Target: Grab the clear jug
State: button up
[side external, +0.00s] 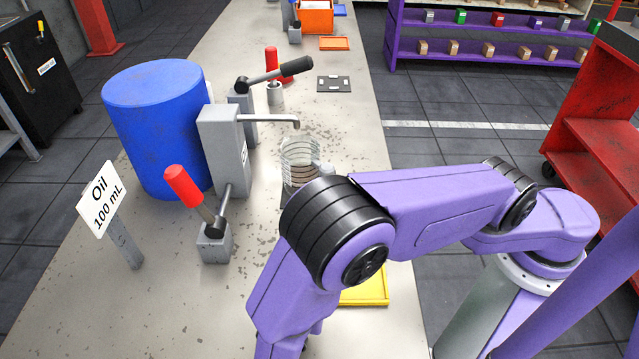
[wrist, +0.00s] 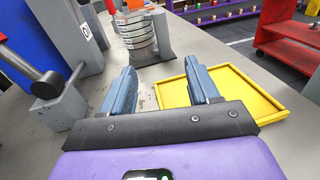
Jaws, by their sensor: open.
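The clear jug (side external: 300,152) is see-through with ring-like bands and stands under the spout of the grey dispenser (side external: 222,145). My arm hides part of its lower side in the side external view. The jug also shows in the wrist view (wrist: 138,32), ahead of my gripper near the top edge, beside a grey block-like part. My gripper (wrist: 162,80) is open, its two blue-grey fingers apart with nothing between them. The fingers are short of the jug and apart from it. In the side external view my gripper is hidden or out of frame.
A yellow tray (wrist: 265,105) lies right of my gripper. A lever with a red handle (side external: 184,187) and an "Oil 100 mL" sign (side external: 103,200) stand left of the dispenser. A blue drum (side external: 155,130) is behind it. A red cart (side external: 600,130) is off the table.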

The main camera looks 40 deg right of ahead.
jog(key=shift+a+f, duration=0.1)
jog(key=shift+f, duration=0.05)
jog(key=shift+w+d, duration=0.15)
jog(key=shift+d, duration=0.1)
jog(key=x, duration=1.1)
jog(key=shift+d, duration=0.15)
jog(key=shift+x, duration=2.65)
jog(key=shift+d, duration=0.1)
grip_shut()
